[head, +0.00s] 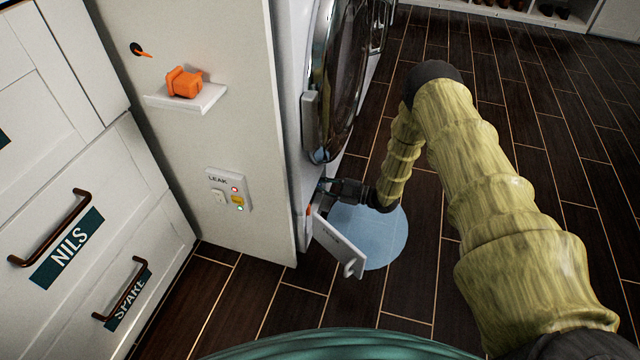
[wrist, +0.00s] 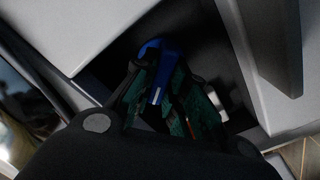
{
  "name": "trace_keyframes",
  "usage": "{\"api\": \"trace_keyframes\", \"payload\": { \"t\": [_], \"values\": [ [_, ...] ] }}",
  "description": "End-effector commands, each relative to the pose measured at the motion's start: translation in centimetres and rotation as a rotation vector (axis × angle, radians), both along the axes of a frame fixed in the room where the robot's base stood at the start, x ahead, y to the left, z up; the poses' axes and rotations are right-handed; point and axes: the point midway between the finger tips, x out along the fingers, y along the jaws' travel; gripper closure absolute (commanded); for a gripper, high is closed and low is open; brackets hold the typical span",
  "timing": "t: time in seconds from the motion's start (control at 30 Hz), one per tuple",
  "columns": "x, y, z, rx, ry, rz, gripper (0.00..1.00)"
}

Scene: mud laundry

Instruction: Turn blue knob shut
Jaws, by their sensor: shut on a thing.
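The blue knob (wrist: 158,66) shows in the wrist view, inside a dark recess in a pale panel. It has a short white line on its face. My gripper (wrist: 160,85) has its green-padded fingers on either side of the knob and is shut on it. In the head view my gripper (head: 328,187) reaches into the low opening at the base of the washing machine. The knob is hidden there by the machine's side and my gripper.
An open white flap (head: 338,248) hangs below the opening. A pale blue puddle (head: 385,235) lies on the dark floor. The round machine door (head: 338,75) is above. A leak panel (head: 229,190) and a shelf (head: 187,98) with an orange object are on the white side wall.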

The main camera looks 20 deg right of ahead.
Motion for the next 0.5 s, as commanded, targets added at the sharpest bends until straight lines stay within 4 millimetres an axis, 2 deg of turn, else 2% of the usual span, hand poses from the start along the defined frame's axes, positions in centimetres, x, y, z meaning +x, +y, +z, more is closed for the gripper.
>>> {"api": "trace_keyframes", "payload": {
  "t": [0.5],
  "values": [
    [-0.04,0.07,0.06,0.231,0.349,0.003,1.00]
  ]
}}
